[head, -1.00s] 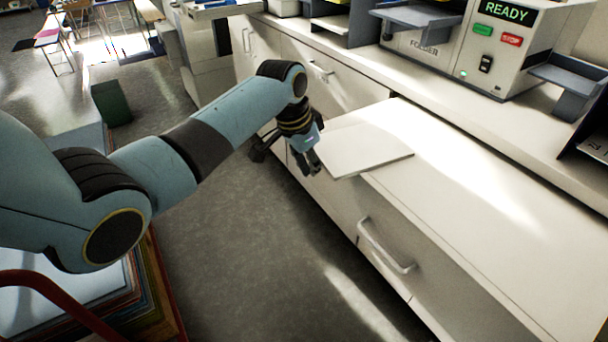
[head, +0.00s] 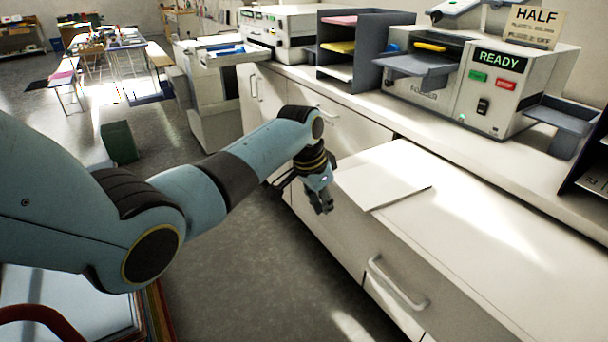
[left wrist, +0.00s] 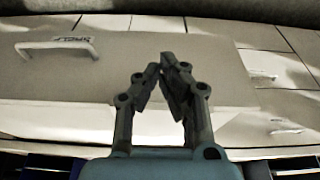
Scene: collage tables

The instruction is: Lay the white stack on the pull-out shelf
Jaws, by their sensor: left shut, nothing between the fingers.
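The white stack (head: 388,190) is a thin, flat white slab. It lies at the far left end of the white pull-out shelf (head: 480,245), and its left corner seems to reach past the shelf's front edge. The whites merge, so its back edge is hard to make out. My left gripper (head: 322,206) hangs just left of that corner, pointing down, shut and empty, apart from the stack. Its closed fingers (left wrist: 167,70) also show in the left wrist view, over pale cabinet surfaces. My right gripper is not in view.
A cabinet front with a handle (head: 395,285) lies below the shelf. A machine reading READY (head: 495,95) and a grey sorter (head: 350,45) stand on the counter behind. A dark green bin (head: 119,143) stands on the floor. The shelf's right part is bare.

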